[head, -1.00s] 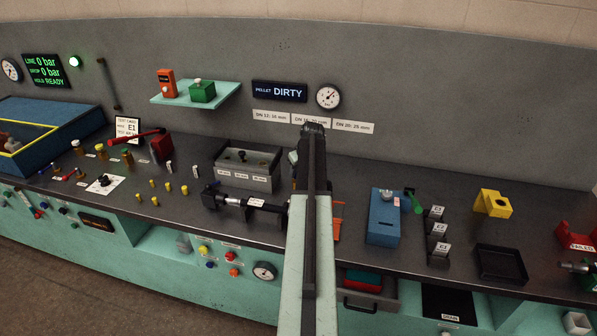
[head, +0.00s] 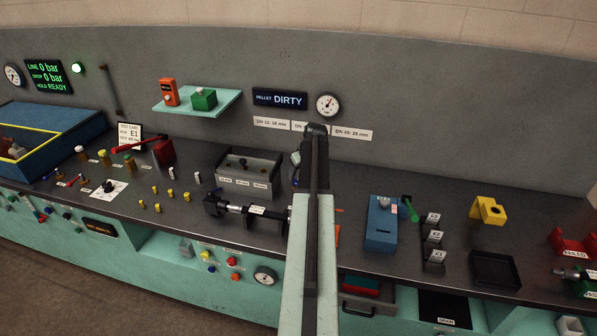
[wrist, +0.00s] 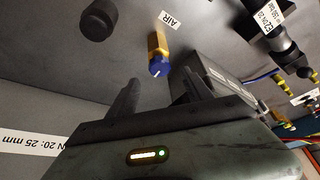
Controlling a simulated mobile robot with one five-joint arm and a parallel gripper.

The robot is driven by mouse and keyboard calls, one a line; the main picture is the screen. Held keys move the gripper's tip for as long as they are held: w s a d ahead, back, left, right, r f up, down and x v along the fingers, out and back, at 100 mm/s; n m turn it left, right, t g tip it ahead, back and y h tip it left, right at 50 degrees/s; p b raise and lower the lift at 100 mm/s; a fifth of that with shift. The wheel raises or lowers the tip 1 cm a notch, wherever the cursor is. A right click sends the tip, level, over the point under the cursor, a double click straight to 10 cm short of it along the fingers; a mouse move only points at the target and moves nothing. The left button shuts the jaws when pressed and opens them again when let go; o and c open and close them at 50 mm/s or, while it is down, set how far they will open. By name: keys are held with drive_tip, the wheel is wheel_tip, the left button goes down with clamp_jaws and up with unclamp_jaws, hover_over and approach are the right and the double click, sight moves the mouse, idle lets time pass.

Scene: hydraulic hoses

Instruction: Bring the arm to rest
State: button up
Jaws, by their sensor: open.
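My arm (head: 315,220) rises through the middle of the head view and reaches over the bench towards the back wall. Its far joint (head: 317,130) shows just below the wall labels. My gripper is mostly hidden behind the arm there. In the wrist view my gripper (wrist: 161,92) is open, its two dark fingers apart. I see nothing held between them. A yellow fitting with a blue end (wrist: 157,60), beside an AIR label, lies beyond the fingertips; I cannot tell the exact gap.
A grey divided bin (head: 248,182) and a black-and-silver cylinder assembly (head: 248,211) are left of my arm. A blue box (head: 381,225), yellow block (head: 488,209) and black tray (head: 494,268) are on its right. A teal shelf (head: 225,104) juts from the wall.

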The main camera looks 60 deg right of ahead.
drive_tip(key=p+v, duration=0.1)
drive_tip(key=v, duration=0.2)
drive_tip(key=shift+w+f, duration=0.1)
